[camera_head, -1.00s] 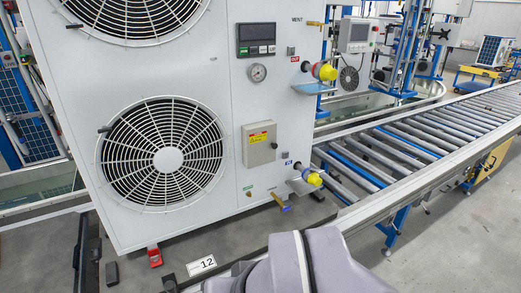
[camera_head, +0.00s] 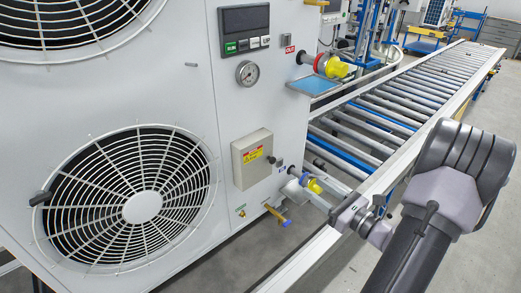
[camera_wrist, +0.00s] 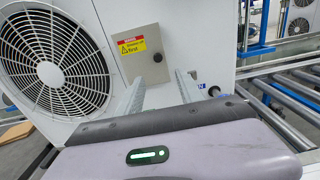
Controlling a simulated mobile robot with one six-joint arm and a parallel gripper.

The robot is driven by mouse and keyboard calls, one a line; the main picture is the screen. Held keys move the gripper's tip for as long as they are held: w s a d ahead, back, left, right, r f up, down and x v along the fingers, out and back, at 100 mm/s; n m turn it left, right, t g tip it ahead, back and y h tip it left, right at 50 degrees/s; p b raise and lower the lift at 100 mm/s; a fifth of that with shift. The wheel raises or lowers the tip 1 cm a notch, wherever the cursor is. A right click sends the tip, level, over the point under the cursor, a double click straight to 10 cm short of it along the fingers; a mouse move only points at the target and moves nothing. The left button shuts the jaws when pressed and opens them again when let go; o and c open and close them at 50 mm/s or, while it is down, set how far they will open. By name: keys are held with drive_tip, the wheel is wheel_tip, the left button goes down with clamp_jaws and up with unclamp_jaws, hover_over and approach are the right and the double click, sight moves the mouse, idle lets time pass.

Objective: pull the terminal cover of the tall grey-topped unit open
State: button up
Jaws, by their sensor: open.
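The terminal cover (camera_head: 252,158) is a small beige-grey box door with a red-and-yellow label, low on the right of the tall white unit's front (camera_head: 150,105). It looks shut. A dark knob (camera_head: 272,160) sticks out at its right edge. In the wrist view the cover (camera_wrist: 136,60) stands ahead, with the knob (camera_wrist: 157,57) in line with the space between the fingers. My gripper (camera_head: 300,187) is open and empty, below and to the right of the cover; it also shows in the wrist view (camera_wrist: 160,78). The fingers appear apart from the knob. The unit's top is out of view.
A blue-handled valve (camera_head: 277,214) is below the cover. A roller conveyor (camera_head: 400,110) runs back on the right. Fan grilles (camera_head: 140,205) fill the unit's left side.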

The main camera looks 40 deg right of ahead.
sight(274, 161)
drive_tip(key=w, duration=0.5)
drive_tip(key=w+a+b, duration=0.1)
drive_tip(key=w, duration=0.5)
drive_tip(key=w+b, duration=0.1)
drive_tip(key=w, duration=0.4)
drive_tip(key=shift+w+a, duration=0.15)
drive_tip(key=shift+a, duration=0.2)
drive_tip(key=shift+c, duration=0.4)
clamp_jaws()
